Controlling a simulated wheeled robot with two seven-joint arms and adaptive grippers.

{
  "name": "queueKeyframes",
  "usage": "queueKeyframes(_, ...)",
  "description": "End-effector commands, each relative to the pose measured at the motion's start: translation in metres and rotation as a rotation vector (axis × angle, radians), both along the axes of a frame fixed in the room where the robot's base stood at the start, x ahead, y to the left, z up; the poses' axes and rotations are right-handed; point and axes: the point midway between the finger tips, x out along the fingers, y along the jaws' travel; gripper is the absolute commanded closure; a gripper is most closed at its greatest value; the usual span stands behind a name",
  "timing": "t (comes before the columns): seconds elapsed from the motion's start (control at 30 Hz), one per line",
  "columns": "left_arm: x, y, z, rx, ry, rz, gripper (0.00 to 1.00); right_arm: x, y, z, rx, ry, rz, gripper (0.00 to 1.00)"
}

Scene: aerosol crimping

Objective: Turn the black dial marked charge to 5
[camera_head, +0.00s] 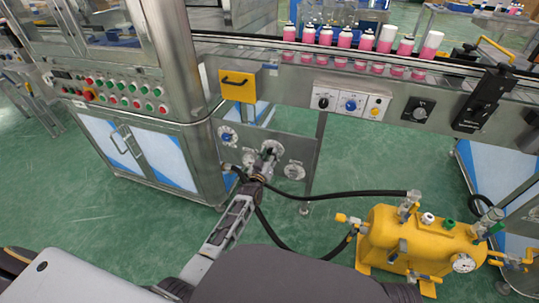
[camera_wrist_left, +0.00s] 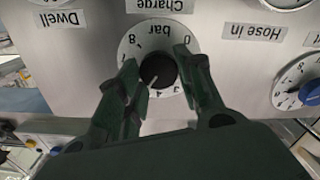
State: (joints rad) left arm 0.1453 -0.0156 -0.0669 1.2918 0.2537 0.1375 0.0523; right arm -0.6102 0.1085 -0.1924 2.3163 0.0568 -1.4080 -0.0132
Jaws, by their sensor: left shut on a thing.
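The black charge dial (camera_wrist_left: 158,72) sits on a round white scale marked in bar, on a metal panel under a "Charge" label. The wrist view shows it upside down. A white pointer line on the knob points toward the lower left of that view, near the bottom of the scale; the figure there is hard to read. My left gripper (camera_wrist_left: 157,62) is shut on the dial, one finger on each side of the knob. In the head view my left gripper (camera_head: 264,158) reaches the lower panel and hides most of the dial. My right gripper is not in view.
A blue-knobbed dial (camera_head: 227,136) and another round dial (camera_head: 295,172) flank the charge dial on the panel. Black hoses (camera_head: 340,194) run to a yellow tank (camera_head: 420,240) at the lower right. Pink cans (camera_head: 345,39) stand on the conveyor above.

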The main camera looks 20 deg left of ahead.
Motion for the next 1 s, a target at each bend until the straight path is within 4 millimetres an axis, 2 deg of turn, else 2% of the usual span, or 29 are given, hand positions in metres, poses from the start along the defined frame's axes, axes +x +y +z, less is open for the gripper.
queueKeyframes(0.23,-0.0001,0.0001,-0.0003,0.0,0.0,0.0,0.88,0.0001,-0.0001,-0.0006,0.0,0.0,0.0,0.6)
queueKeyframes(0.27,-0.0001,0.0001,-0.0003,0.001,0.0,0.0,0.62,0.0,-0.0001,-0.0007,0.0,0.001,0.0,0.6)
queueKeyframes(0.43,-0.0001,0.0001,-0.0003,0.001,0.0,0.0,0.42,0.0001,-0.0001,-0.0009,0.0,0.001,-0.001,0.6)
queueKeyframes(1.0,-0.0062,0.0002,-0.0002,0.001,0.0,0.0,0.42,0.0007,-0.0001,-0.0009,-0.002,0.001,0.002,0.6)
